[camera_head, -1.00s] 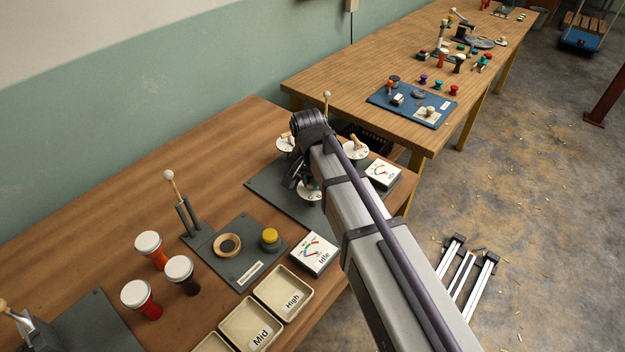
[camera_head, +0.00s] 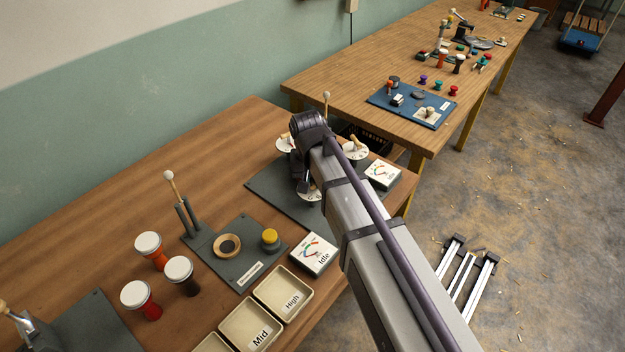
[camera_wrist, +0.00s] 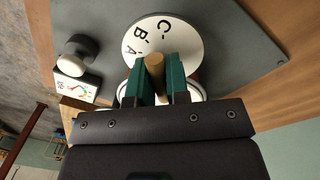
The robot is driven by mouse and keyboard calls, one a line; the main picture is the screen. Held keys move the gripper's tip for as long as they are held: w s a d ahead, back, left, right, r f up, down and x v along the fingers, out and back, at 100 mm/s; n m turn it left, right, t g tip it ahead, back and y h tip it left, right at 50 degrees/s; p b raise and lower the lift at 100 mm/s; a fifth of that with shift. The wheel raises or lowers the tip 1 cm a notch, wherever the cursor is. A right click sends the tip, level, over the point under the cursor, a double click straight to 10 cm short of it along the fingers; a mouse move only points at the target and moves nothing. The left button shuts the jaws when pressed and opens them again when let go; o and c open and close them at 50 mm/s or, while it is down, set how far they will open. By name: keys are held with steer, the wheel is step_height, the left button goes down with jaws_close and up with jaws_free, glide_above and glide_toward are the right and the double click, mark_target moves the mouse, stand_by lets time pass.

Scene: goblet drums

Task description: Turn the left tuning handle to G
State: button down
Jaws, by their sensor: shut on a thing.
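My gripper (camera_wrist: 157,88) has green fingers, shut on a wooden tuning handle (camera_wrist: 155,72) in the wrist view. A white dial (camera_wrist: 162,38) with the letters C, B and A lies just beyond the fingertips. The rest of its scale, including any G, is hidden by the fingers or out of view. In the head view, my gripper (camera_head: 303,180) is over the dark board, and a lettered white dial (camera_head: 310,195) shows partly beneath it.
A meter box (camera_head: 383,174) stands right of the dials; it also shows in the wrist view (camera_wrist: 76,86). An upright ball-topped rod (camera_head: 326,105) rises behind my wrist. Drums (camera_head: 150,245), trays (camera_head: 281,292) and another meter (camera_head: 313,254) stand nearer. Bare wood lies left.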

steer(key=shift+n, duration=1.7)
steer(key=c, duration=1.1)
jaws_free()
steer(key=r+p, duration=1)
steer(key=shift+s+a+r+p, duration=0.15)
steer(key=shift+a+r+p, duration=0.2)
steer(key=shift+r+p, duration=0.05)
